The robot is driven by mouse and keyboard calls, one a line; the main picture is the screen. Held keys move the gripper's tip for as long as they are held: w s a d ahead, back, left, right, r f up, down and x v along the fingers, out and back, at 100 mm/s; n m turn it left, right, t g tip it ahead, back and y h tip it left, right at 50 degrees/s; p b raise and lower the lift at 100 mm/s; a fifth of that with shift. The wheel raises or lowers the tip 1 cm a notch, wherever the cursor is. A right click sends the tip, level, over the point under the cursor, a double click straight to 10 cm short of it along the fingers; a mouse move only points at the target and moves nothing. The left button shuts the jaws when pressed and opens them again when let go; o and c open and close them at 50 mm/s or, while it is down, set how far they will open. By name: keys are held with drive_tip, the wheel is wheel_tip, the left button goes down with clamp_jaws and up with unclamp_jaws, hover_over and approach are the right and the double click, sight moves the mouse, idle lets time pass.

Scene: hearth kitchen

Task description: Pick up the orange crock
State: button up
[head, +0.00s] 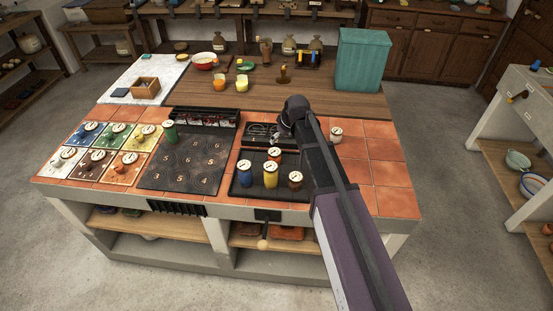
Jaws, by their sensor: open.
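A dark tray (240,190) on the front of the tiled counter holds several small lidded crocks. A blue crock (244,172) and a yellow crock (271,178) stand at its left and middle. An orange-looking crock (274,158) stands behind the yellow one, and a browner orange crock (295,184) stands at the right; I cannot tell surely which is the orange crock. My arm reaches in from the lower right, and my gripper (281,136) hangs over the counter behind the tray, apart from the crocks. Its fingers are small and dark, open, with nothing seen between them.
Left of the tray is a dark numbered board (188,165) with a green crock (169,132) at its back corner. A pale-lidded crock (336,134) stands right of my arm. A teal box (362,60) stands at the back right.

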sight(275, 152)
drive_tip(key=shift+f, duration=0.15)
drive_tip(key=b+x, duration=0.8)
drive_tip(key=shift+a+f, duration=0.1)
drive_tip(key=shift+f, duration=0.1)
idle(0.3)
idle(0.5)
drive_tip(key=shift+b+x, duration=2.45)
drive_tip(key=shift+x, duration=0.15)
drive_tip(key=shift+w, duration=0.1)
drive_tip(key=c, duration=1.2)
